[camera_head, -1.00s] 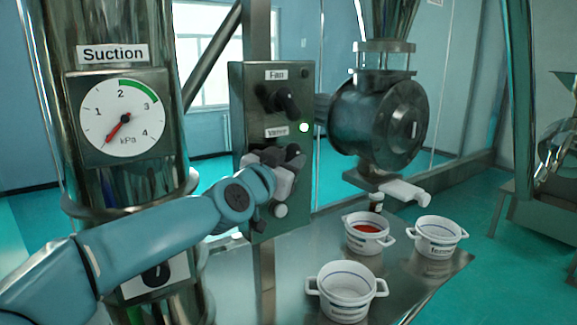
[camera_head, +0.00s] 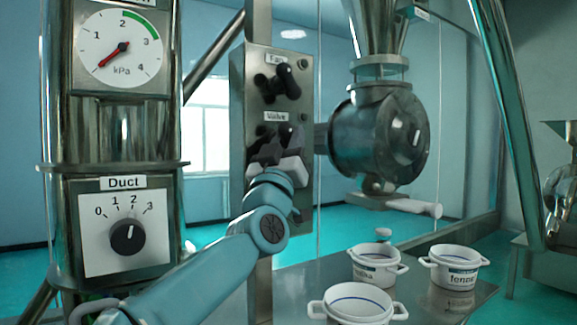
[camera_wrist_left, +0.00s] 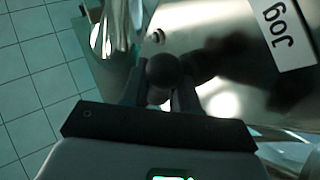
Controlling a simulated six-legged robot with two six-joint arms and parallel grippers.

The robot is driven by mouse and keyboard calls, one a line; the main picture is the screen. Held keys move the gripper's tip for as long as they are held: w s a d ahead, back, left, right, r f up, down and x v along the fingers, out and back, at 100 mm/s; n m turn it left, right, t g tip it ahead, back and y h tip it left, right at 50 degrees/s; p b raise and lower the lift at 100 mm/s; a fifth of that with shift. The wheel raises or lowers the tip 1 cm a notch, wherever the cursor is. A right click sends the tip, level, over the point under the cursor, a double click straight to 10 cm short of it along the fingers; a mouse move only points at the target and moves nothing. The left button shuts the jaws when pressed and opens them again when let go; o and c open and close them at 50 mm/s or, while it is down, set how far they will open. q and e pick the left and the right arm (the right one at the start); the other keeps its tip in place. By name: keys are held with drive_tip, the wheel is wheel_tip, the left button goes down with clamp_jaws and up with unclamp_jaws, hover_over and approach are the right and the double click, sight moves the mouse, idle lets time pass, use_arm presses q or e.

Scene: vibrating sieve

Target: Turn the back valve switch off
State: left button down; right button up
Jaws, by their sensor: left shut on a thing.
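A steel panel (camera_head: 238,110) carries a black Fan switch (camera_head: 284,82) on top and a black valve switch (camera_head: 291,134) under a "Valve" label. My left gripper (camera_head: 277,155) is at the valve switch and covers much of it, so its exact angle is hard to read. In the left wrist view a dark round-ended handle (camera_wrist_left: 163,70) sits between the two fingers of my left gripper (camera_wrist_left: 160,92), which are shut on it. My right gripper is not in view.
A "Jog" label (camera_wrist_left: 284,32) shows upside down in the wrist view. Left is a steel column with a kPa gauge (camera_head: 119,48) and a Duct dial (camera_head: 126,237). A rotary valve housing (camera_head: 355,128) stands right of the panel. Several white pots (camera_head: 375,265) stand on the table below.

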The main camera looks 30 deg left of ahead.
use_arm(q)
drive_tip(key=shift+s+n+y+b, duration=0.1)
drive_tip(key=shift+n+y+b, duration=0.6)
drive_tip(key=shift+n+y, duration=1.25)
drive_tip(key=shift+r+n+y, duration=0.15)
drive_tip(key=shift+n+y, duration=0.2)
drive_tip(key=shift+y, duration=0.2)
drive_tip(key=c, duration=1.2)
unclamp_jaws()
drive_tip(key=shift+f, duration=0.2)
